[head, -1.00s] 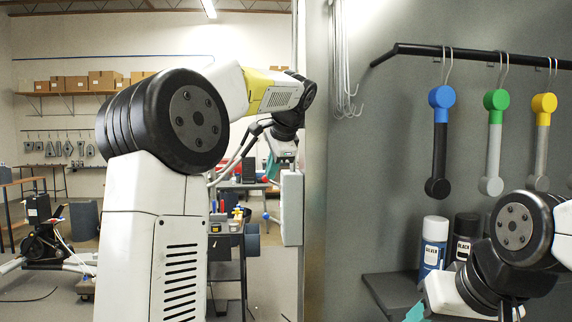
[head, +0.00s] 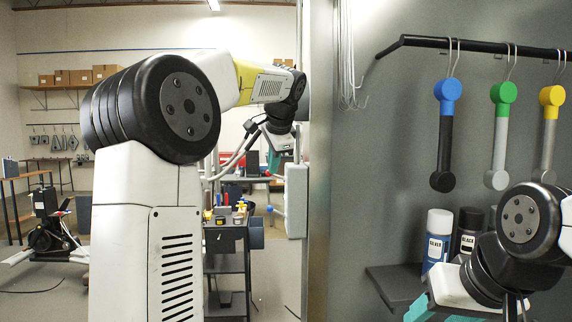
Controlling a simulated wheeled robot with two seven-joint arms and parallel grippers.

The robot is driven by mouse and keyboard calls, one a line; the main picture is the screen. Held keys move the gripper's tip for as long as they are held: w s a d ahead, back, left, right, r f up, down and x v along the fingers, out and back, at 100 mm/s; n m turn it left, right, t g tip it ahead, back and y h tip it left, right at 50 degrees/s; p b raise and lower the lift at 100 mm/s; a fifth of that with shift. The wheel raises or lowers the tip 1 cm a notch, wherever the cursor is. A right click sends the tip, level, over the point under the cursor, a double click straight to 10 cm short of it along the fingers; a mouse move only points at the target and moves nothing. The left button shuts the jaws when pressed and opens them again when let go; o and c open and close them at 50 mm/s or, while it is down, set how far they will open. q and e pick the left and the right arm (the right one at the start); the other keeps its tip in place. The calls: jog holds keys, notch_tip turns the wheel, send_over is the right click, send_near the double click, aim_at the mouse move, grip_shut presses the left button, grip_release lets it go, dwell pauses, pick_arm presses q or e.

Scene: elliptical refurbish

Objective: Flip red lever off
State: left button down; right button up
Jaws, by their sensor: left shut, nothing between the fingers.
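A pale grey box (head: 296,200) is mounted at the edge of the booth wall, right of centre in the head view. I cannot clearly make out the red lever. A small red bit shows left of the box, just below my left gripper, but I cannot tell whether it is the lever. My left gripper (head: 277,162), teal and small, is beside the upper left of the box. It is shut and empty, and I cannot tell whether it touches anything. My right gripper (head: 432,305) shows only partly at the lower right, with its fingertips hidden or out of frame.
A rail on the booth wall holds hanging blue (head: 447,90), green (head: 503,93) and yellow (head: 551,96) tools. Spray cans (head: 437,235) stand by a dark shelf (head: 392,284). A cart (head: 228,265) with small items stands behind my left arm.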

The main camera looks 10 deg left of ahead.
pick_arm(q)
jog(key=h, duration=0.1)
jog(key=a+f+n+t+h, duration=0.1)
jog(key=h, duration=0.1)
jog(key=f+h, duration=0.1)
jog(key=shift+s+a+n, duration=0.25)
jog(key=shift+a+n, duration=0.1)
jog(key=shift+n, duration=0.05)
jog(key=shift+w+d+r, duration=0.2)
jog(key=shift+d+r, duration=0.15)
jog(key=shift+d, duration=0.3)
jog(key=s+a+r, duration=0.3)
jog(key=s+r, duration=0.5)
jog(key=s, duration=0.2)
jog(key=shift+s+a, duration=0.25)
jog(key=shift+s, duration=0.15)
jog(key=shift+f, duration=0.1)
